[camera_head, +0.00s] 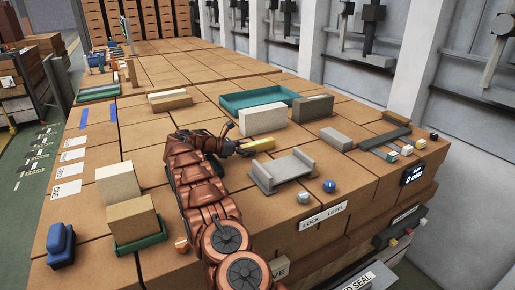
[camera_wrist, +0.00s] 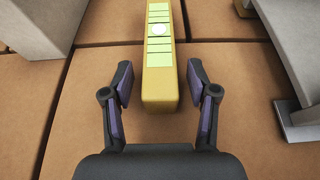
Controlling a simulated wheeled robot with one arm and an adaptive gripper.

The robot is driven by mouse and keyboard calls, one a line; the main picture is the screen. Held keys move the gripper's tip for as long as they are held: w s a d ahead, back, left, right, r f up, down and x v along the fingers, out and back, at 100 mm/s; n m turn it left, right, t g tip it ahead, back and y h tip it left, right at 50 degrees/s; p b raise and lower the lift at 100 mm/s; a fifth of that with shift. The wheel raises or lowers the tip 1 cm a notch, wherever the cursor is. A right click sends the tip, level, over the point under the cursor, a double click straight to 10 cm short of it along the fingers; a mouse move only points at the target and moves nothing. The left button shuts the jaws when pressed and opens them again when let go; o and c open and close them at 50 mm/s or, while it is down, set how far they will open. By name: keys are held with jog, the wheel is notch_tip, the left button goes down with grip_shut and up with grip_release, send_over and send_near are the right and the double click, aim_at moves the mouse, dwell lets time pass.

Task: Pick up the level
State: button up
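The level is a yellow bar (camera_head: 257,145) lying on the brown block-topped surface, in front of a light grey block. In the wrist view the level (camera_wrist: 159,85) points away from me, with pale green panels and a round white spot on its top. My gripper (camera_wrist: 160,90) is open, with one finger on each side of the level's near end and visible gaps between. In the head view my gripper (camera_head: 232,146) is at the level's left end, and its fingers are small and partly hidden there.
A light grey block (camera_head: 263,119) stands just behind the level, and a grey bracket-like cradle (camera_head: 282,170) sits in front. A teal tray (camera_head: 258,98) lies farther back. Blocks (camera_head: 118,181) stand to the left of my arm.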

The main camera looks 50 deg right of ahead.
grip_shut()
dwell(0.4)
dwell(0.4)
notch_tip(320, 180, up, 10)
jog(key=shift+f+b, duration=0.25)
jog(key=shift+b, duration=0.65)
jog(key=shift+r, duration=0.25)
